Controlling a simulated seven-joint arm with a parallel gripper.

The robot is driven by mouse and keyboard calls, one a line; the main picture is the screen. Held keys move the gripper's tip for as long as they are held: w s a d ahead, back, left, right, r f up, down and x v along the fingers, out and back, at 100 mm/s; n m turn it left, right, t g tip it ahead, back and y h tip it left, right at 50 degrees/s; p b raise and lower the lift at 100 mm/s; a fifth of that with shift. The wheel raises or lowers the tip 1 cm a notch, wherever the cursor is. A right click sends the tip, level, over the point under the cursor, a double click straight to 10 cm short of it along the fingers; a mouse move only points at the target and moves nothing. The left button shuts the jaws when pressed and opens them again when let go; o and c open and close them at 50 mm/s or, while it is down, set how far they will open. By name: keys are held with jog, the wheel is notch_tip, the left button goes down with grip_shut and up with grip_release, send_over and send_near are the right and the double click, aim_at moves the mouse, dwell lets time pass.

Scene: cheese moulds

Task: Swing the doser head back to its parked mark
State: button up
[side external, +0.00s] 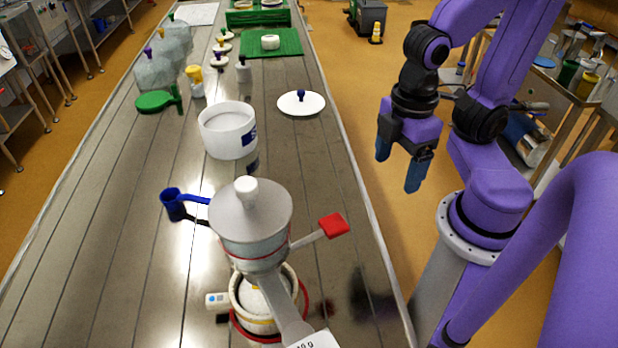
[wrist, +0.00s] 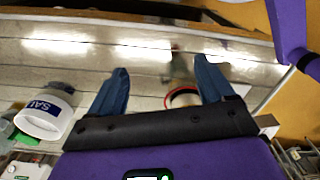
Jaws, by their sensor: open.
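The doser head (side external: 252,222) is a grey metal hopper with a white knob on top, on a grey arm in the near middle of the side view. A red paddle handle (side external: 333,226) sticks out to its right, and a blue cup (side external: 173,204) is at its left. Below it stands a pale round mould (side external: 240,291) with a red ring (side external: 304,301) around its base. The red ring also shows in the wrist view (wrist: 170,97). I cannot make out a parked mark. My gripper (side external: 400,167) is open and empty, off the table's right edge, apart from the handle.
A white salt tub (side external: 228,133) stands behind the doser. A white lid with a blue knob (side external: 301,103) lies near the right edge. A green paddle (side external: 157,101), clear containers (side external: 155,73) and a green mat (side external: 271,44) are farther back. The table's left front is clear.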

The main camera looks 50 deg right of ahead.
jog(key=shift+a+r, duration=0.1)
jog(key=shift+r, duration=0.3)
jog(key=c, duration=0.5)
notch_tip(320, 180, up, 17)
jog(key=shift+r, duration=0.1)
jog(key=shift+c, duration=0.2)
jog(key=w+a+m+g+y, duration=0.1)
jog(key=w+a+m+g, duration=0.3)
jog(key=w+a+m, duration=1.45)
jog(key=s+a+f+n, duration=0.1)
jog(key=f, duration=0.6)
jog(key=s+a+f+n, duration=0.1)
jog(key=f, duration=0.6)
jog(key=s+a+f+n, duration=0.1)
jog(key=f, duration=0.6)
jog(key=shift+a+f, duration=0.15)
jog(key=shift+a, duration=0.05)
jog(key=shift+n, duration=0.25)
grip_shut()
